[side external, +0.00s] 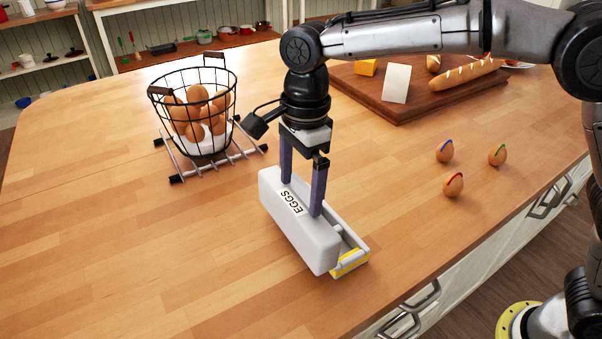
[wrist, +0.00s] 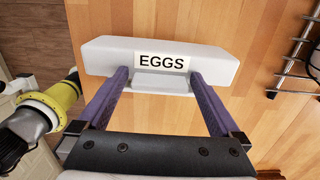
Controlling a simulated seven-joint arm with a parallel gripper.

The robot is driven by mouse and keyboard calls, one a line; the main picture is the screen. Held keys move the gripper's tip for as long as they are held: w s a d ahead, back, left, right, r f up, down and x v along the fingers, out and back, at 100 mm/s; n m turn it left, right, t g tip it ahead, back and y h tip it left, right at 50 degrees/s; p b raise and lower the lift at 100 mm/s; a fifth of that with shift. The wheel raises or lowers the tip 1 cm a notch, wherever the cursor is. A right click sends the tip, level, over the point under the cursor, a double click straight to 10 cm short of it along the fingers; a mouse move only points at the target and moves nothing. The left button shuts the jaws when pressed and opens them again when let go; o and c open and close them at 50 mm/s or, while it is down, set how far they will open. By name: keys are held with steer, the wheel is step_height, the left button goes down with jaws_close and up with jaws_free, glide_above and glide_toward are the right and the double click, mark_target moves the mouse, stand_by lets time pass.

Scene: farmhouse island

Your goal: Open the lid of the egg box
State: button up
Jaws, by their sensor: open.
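The egg box (side external: 318,243) is a long, pale grey-white box on the wooden worktop, with a black EGGS label on its lid (side external: 273,183). A grey recess and a yellow strip (side external: 349,263) show along its right side, so the lid looks raised there; how far is unclear. My gripper (side external: 301,197) points down over the box, its two purple fingers apart and their tips at the lid. In the wrist view the fingertips reach the lid's near edge (wrist: 105,57), on either side of a pale flap (wrist: 160,85). Contact cannot be told.
A black wire basket of eggs (side external: 203,112) stands on a metal rack (side external: 190,172) at left. Several eggs with coloured marks, one red-marked (side external: 453,185), lie at right. A dark board (side external: 400,108) with bread and cheese is behind. The front-left worktop (side external: 130,240) is clear.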

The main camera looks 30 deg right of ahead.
step_height(320, 180, up, 14)
steer(key=shift+d+f, duration=0.2)
steer(key=shift+d, duration=0.2)
